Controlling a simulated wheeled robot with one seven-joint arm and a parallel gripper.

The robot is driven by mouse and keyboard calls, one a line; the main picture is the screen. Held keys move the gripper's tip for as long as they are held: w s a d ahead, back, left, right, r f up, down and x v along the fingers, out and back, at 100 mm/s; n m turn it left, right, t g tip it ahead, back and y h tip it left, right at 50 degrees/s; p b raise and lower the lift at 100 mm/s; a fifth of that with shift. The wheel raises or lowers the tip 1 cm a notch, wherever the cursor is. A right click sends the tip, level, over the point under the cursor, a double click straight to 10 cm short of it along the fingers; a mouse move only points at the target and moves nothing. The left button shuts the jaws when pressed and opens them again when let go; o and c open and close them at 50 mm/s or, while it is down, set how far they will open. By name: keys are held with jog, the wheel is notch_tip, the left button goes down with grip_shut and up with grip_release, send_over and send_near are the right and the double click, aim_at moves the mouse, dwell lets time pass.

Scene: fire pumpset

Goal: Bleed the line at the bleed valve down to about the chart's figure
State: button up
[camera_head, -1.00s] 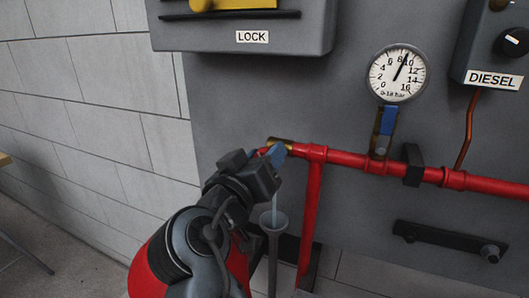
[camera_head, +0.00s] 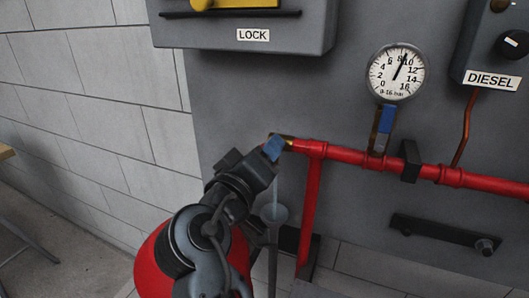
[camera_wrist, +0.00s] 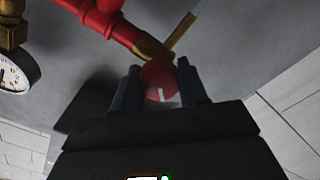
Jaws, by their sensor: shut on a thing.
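The brass bleed valve (camera_head: 287,143) is at the left end of the red pipe (camera_head: 345,155). Its red round knob (camera_wrist: 160,80), with a white mark, sits between my two fingers in the wrist view. My gripper (camera_head: 273,148) is shut on this knob; in the head view the fingers hide it. A thin pale stream (camera_head: 275,190) falls below the valve into a grey funnel (camera_head: 273,214). The round gauge (camera_head: 397,73), marked 0-16 bar, has its needle between 8 and 10. The gauge also shows partly in the wrist view (camera_wrist: 12,75). No chart is visible.
A blue-handled valve (camera_head: 387,120) is under the gauge. A LOCK box (camera_head: 245,35) hangs above and a DIESEL box (camera_head: 492,79) stands at right. A red upright pipe (camera_head: 310,205) is right of the funnel. A dark bar (camera_head: 445,234) is mounted low on the panel.

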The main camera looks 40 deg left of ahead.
jog(key=shift+a+r, duration=0.1)
jog(key=shift+r, duration=0.05)
jog(key=o, duration=1)
jog(key=shift+b+v, duration=0.7)
jog(key=shift+v, duration=3.25)
